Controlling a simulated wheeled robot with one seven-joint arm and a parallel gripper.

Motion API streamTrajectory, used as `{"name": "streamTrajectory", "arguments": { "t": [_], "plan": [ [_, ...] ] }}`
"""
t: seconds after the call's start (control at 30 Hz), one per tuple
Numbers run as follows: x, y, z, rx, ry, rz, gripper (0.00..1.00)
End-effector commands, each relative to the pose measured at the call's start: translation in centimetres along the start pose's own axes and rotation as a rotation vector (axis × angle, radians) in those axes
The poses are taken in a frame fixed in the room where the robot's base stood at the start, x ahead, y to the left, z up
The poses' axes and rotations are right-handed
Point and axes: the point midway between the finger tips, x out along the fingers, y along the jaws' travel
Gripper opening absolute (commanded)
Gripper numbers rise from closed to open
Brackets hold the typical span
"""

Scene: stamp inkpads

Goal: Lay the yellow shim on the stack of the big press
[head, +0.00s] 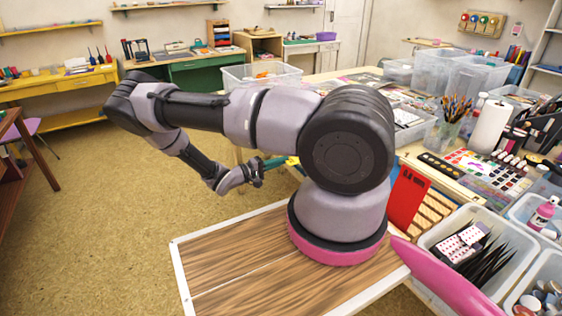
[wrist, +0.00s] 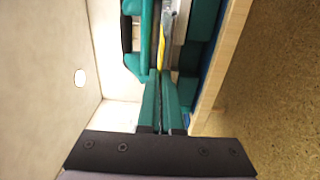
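In the wrist view, the two teal fingers of my gripper (wrist: 161,76) are close together with a thin dark gap. A thin yellow strip, which looks like the yellow shim (wrist: 162,48), runs out from between their tips, seen nearly edge-on. Teal press-like parts stand around it, one at the right (wrist: 204,22) and a handle-like one at the left (wrist: 137,62). I cannot tell which press this is, and no stack can be made out. In the head view, my gripper (head: 262,166) is small beside the work table, partly hidden by my arm; the shim is not clear there.
In the wrist view, a pale wooden edge (wrist: 222,62) runs along the right, with speckled floor beyond. In the head view, clear bins (head: 262,76), a brush cup (head: 455,110) and paints crowd the table. Open floor (head: 100,200) lies to the left.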

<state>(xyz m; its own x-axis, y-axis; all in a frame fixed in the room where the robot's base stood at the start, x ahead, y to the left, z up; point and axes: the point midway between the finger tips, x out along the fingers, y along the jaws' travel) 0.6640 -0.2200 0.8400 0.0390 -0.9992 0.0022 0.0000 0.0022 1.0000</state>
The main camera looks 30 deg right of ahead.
Motion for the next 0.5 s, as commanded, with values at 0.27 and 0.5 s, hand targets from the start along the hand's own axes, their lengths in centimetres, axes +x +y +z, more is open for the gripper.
{"name": "streamTrajectory", "arguments": {
  "t": [0.27, 0.5],
  "plan": [
    [0.01, -0.32, 0.01, 0.0, 0.0, 0.001, 0.0],
    [0.0, -0.32, 0.01, 0.0, 0.0, 0.0, 0.21]
  ]
}}
